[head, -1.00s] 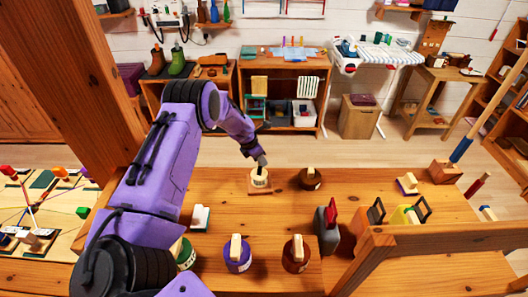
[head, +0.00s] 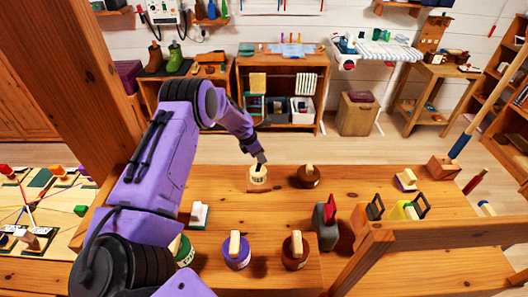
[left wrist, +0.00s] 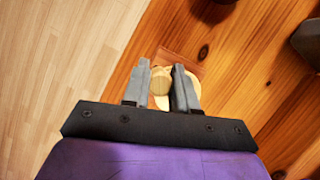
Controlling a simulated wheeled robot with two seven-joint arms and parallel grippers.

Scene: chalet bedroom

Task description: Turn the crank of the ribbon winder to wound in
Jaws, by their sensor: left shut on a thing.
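A small cream, round-topped device (head: 258,178) on a brown wooden base stands at the far edge of the wooden bench; I take it to be the ribbon winder. In the left wrist view, my left gripper (left wrist: 160,88) is shut on a pale wooden knob (left wrist: 160,78), which I take to be the crank's knob. The cream round body (left wrist: 186,97) lies just behind the fingers and is partly hidden by them. My right gripper is not in view.
A brown round piece with a pale handle (head: 308,176) stands close to the right. Purple (head: 237,253) and red-brown (head: 295,252) ones stand nearer. A grey block with a red part (head: 327,230) stands right of them. The bench's middle (head: 270,212) is clear.

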